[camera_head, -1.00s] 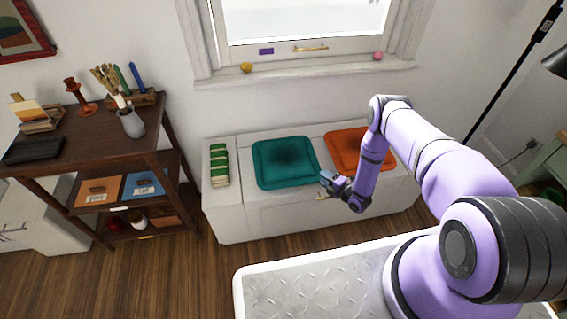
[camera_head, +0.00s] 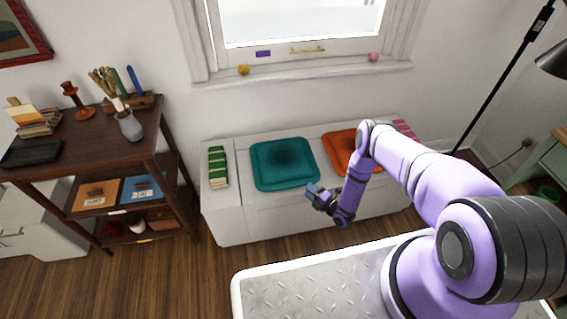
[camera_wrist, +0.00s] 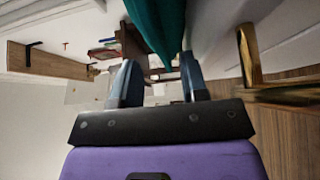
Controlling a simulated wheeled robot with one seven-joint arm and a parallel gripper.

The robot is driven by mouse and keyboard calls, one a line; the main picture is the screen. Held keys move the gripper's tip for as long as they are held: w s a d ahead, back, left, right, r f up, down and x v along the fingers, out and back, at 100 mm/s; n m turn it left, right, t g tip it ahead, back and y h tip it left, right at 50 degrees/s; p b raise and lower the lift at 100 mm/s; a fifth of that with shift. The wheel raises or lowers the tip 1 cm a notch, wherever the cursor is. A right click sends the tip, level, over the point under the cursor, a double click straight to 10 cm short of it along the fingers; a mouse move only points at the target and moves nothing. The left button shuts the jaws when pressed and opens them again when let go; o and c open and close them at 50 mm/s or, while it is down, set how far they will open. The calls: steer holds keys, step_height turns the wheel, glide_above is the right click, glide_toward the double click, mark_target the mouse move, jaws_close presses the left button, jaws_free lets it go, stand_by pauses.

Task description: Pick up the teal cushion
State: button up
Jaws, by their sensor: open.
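The teal cushion (camera_head: 284,163) lies flat on top of a white bench (camera_head: 225,222) under the window, between green striped cloth and an orange cushion. My gripper (camera_head: 318,194) is in front of the bench, just off the cushion's front right corner, and holds nothing. In the wrist view my gripper (camera_wrist: 158,82) shows two separated fingers with an empty gap. The teal cushion (camera_wrist: 158,25) appears at the top of the wrist view, beyond the fingers and apart from them.
The orange cushion (camera_head: 341,150) lies right of the teal one, partly behind my arm. The green striped cloth (camera_head: 217,167) lies at the bench's left end. A dark wooden shelf (camera_head: 160,158) stands left. A brass handle (camera_wrist: 247,55) is close in the wrist view.

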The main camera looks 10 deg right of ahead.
mark_target(303, 185)
steer(key=shift+x, duration=2.2)
steer(key=shift+a, duration=0.1)
jaws_close()
steer(key=shift+r, duration=0.1)
